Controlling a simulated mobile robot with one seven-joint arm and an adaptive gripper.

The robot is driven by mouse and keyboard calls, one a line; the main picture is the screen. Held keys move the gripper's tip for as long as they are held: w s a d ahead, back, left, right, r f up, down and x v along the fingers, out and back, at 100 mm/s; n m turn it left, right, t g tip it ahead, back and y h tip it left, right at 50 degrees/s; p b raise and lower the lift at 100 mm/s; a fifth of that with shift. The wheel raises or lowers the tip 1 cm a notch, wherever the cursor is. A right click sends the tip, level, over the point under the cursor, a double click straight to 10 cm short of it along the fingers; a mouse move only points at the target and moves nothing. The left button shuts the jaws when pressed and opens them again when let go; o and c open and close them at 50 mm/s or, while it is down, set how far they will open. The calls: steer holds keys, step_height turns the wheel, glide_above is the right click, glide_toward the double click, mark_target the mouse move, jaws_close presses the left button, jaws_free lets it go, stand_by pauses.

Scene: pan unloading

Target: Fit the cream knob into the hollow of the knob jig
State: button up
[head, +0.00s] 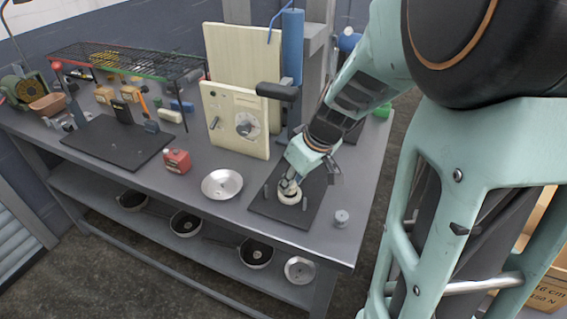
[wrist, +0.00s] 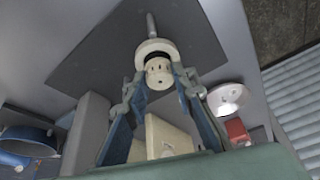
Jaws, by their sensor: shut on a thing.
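The cream knob (wrist: 158,79) is between the fingertips of my gripper (wrist: 160,82), which is shut on it. In the wrist view its face with small dark holes points toward the camera. The pale ring-shaped knob jig (wrist: 154,46) shows just beyond the knob, with a dark hollow partly covered by it. In the head view my gripper (head: 291,186) is directly over the jig (head: 289,198), and the fingers hide the knob there. I cannot tell whether the knob touches the jig or is partly inside the hollow.
The jig stands on a dark mat (head: 259,207) with thin upright pegs near it. A metal dish (head: 222,184) and a red block (head: 177,161) lie to the left. A small grey cylinder (head: 341,217) is at the right. A cream panel with a dial (head: 226,121) stands behind.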

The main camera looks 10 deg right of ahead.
steer(key=shift+f+b, duration=0.7)
steer(key=shift+b, duration=0.1)
stand_by(0.5)
steer(key=shift+r, duration=0.1)
stand_by(0.7)
steer(key=shift+b, duration=0.4)
steer(key=o, duration=1)
steer(key=shift+o, duration=0.2)
